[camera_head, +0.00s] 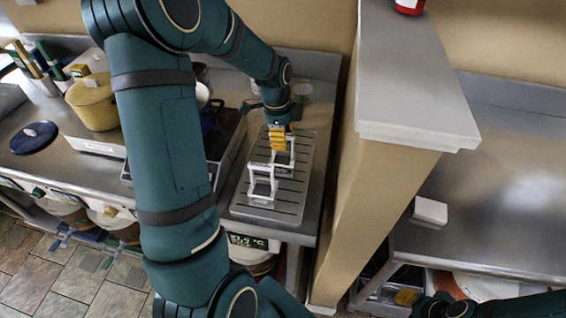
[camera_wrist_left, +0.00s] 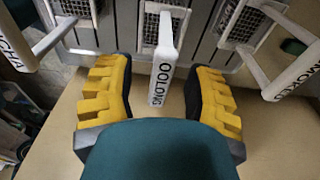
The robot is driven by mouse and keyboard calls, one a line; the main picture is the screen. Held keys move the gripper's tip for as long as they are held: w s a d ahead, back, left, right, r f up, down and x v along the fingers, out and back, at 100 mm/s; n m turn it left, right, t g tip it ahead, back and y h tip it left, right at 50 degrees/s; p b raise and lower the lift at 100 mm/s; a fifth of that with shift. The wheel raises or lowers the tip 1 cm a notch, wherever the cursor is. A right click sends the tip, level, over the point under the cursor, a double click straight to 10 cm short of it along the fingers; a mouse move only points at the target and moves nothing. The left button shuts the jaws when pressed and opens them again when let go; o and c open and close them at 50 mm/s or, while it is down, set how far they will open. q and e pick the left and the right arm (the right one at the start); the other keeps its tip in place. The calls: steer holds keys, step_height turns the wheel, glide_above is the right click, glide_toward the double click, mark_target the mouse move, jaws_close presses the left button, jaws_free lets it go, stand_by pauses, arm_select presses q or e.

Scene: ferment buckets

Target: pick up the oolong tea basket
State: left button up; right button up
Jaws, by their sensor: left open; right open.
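The oolong tea basket (camera_wrist_left: 163,82) is in the middle of the left wrist view. It has a white handle lettered OOLONG and a dark mesh basket below. My left gripper (camera_head: 278,138) is above the slotted tray in the head view. It also shows in the left wrist view (camera_wrist_left: 160,90), with its yellow fingers open on either side of the handle and visible gaps between. In the head view white basket frames (camera_head: 262,182) stand under and in front of it; their lettering cannot be read there. My right gripper (camera_head: 408,297) is low at the right, away from the baskets.
Two other white-handled baskets flank it: one at left (camera_wrist_left: 38,42), one at right (camera_wrist_left: 295,70). The slotted tray (camera_head: 240,205) is beside a tan partition (camera_head: 350,190). A yellow pot (camera_head: 93,103) stands left. The right counter (camera_head: 500,190) is mostly clear.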

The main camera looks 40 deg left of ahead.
arm_select(q)
jaws_close()
